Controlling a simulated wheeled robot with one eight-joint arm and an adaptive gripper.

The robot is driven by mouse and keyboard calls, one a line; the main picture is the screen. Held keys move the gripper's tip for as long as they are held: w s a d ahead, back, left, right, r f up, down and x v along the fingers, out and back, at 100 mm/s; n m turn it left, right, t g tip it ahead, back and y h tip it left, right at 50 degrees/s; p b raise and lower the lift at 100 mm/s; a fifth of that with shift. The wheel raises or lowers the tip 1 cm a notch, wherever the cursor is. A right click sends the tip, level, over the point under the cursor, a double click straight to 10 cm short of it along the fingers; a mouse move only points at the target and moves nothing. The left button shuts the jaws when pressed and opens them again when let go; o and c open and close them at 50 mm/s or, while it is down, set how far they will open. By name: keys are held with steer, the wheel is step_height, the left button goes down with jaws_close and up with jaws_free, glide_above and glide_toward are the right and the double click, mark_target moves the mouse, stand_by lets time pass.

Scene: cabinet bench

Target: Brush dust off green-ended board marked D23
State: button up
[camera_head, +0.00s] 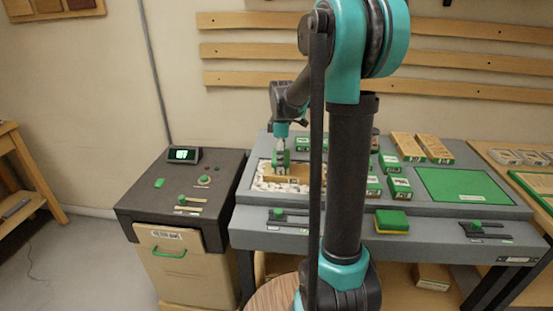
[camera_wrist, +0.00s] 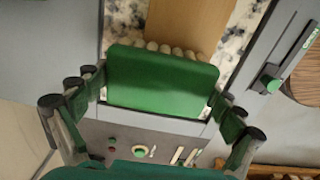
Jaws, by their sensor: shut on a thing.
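My gripper (camera_wrist: 162,88) is shut on a green brush (camera_wrist: 160,82) in the wrist view. A row of pale bristles (camera_wrist: 165,48) shows at the brush's far edge, next to a bare wooden board (camera_wrist: 190,18). I cannot tell whether the bristles touch the board. In the head view my gripper (camera_head: 281,157) is low over the left of the grey bench, above a wooden board (camera_head: 310,178) among white bits. No D23 mark is readable, and the board's ends are partly hidden.
Several green-and-white labelled blocks (camera_head: 398,188) stand right of the tray. A green mat (camera_head: 464,186) lies at the bench's right, and a green-and-yellow block (camera_head: 391,221) is at its front. A dark-topped cabinet (camera_head: 165,209) with a display stands at left.

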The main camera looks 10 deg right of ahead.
mark_target(309, 169)
steer(key=shift+s+d+f, duration=0.1)
steer(key=shift+s+d, duration=0.45)
steer(key=shift+d, duration=1.05)
steer(key=shift+s+d, duration=0.5)
steer(key=shift+d, duration=1.15)
steer(key=shift+s+d+f, duration=0.1)
steer(key=shift+s+d, duration=0.45)
steer(key=shift+d, duration=1.05)
steer(key=shift+s+d+r, duration=0.1)
steer(key=shift+s+d, duration=0.15)
steer(key=shift+d, duration=0.55)
steer(key=shift+s+d+r, duration=0.1)
steer(key=shift+s+d, duration=0.15)
steer(key=shift+d, duration=0.55)
steer(key=shift+r, duration=2.95)
steer(key=shift+r, duration=0.15)
step_height(309, 169, up, 3)
steer(key=shift+f, duration=0.15)
steer(key=shift+w, duration=0.1)
